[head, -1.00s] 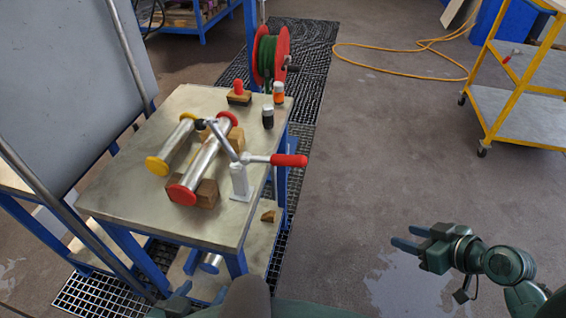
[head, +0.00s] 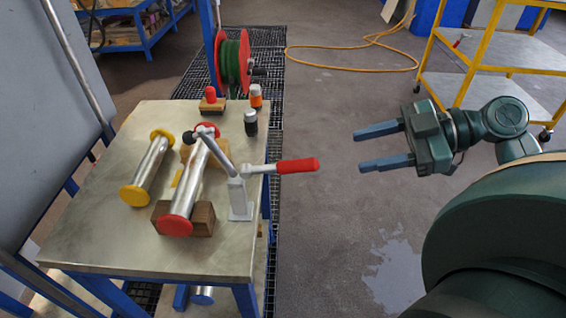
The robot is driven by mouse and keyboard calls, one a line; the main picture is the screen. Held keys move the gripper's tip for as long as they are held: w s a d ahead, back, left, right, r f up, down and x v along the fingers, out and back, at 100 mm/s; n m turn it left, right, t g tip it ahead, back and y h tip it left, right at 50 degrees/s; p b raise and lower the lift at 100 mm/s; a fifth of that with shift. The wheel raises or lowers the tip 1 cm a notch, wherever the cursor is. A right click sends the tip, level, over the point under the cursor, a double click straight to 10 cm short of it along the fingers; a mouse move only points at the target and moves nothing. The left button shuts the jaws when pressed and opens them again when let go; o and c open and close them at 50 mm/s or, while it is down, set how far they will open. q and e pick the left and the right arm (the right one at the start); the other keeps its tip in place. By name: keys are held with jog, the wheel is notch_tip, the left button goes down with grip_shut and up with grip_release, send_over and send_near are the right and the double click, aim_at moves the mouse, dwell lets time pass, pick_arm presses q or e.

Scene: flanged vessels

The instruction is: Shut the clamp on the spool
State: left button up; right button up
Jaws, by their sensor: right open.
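The spool (head: 191,178) is a metal tube with red end flanges, lying on wooden blocks on the table. The clamp (head: 238,192) stands on a pale upright base just right of the spool. Its arm (head: 217,152) slants up to the left, with a dark tip (head: 189,137) near the spool's far end; I cannot tell whether the tip touches. Its red handle (head: 298,166) sticks out to the right past the table edge. My right gripper (head: 373,148) is open and empty, to the right of the handle, its fingers pointing left towards it. My left gripper is not in view.
A second tube with yellow flanges (head: 149,167) lies left of the spool on the table (head: 95,240). A red-knobbed block (head: 212,101) and two small bottles (head: 251,122) stand at the back. A hose reel (head: 233,62) is behind. Floor right of the table is clear.

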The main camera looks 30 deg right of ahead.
aim_at(301, 165)
jog(key=x, duration=1.2)
jog(key=shift+w+a+f+p, duration=0.15)
jog(key=shift+a+f+p, duration=0.05)
jog(key=shift+p, duration=0.15)
grip_shut()
